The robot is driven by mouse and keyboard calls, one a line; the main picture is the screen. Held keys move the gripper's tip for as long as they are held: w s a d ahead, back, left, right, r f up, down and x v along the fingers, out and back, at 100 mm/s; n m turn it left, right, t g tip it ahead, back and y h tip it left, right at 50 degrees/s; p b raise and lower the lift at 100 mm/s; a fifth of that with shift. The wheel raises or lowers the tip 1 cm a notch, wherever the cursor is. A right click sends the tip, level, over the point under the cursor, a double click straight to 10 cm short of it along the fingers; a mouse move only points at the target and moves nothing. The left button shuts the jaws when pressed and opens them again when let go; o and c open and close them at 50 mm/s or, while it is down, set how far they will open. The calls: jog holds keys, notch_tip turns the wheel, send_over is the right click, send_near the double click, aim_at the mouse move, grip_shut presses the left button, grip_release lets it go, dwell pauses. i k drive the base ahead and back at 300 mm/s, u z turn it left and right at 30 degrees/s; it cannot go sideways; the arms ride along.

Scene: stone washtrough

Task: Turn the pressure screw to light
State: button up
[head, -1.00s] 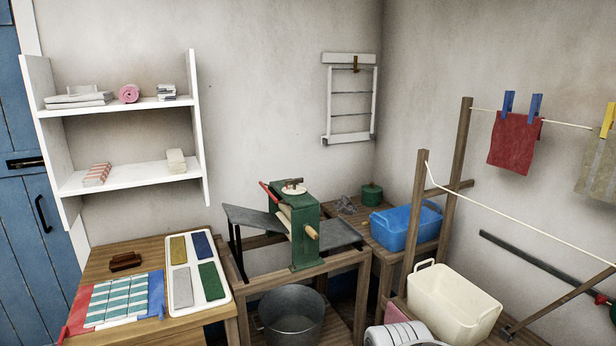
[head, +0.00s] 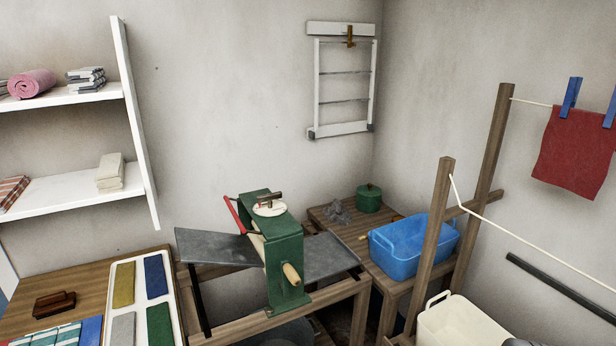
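The green wringer (head: 284,258) stands on a wooden stand in the middle of the head view, with a grey metal board on each side. On its top is the pressure screw, a pale round dial (head: 270,209) with a dark bar handle (head: 268,198) across it. The dial's markings are too small to read. A red lever (head: 236,214) slants up on the wringer's left side. A wooden crank grip (head: 291,274) sticks out of its front.
A wooden table (head: 80,262) with a white tray (head: 112,300) of coloured cloths is at left. A blue tub (head: 402,262) stands on a low table at right, beside a green pot (head: 369,198). Wooden posts (head: 433,240) with a line and a cream basket (head: 463,328) stand at front right.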

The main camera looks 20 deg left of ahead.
aim_at(268, 198)
jog(key=u, duration=0.35)
jog(key=i, duration=0.8)
jog(key=u, duration=0.65)
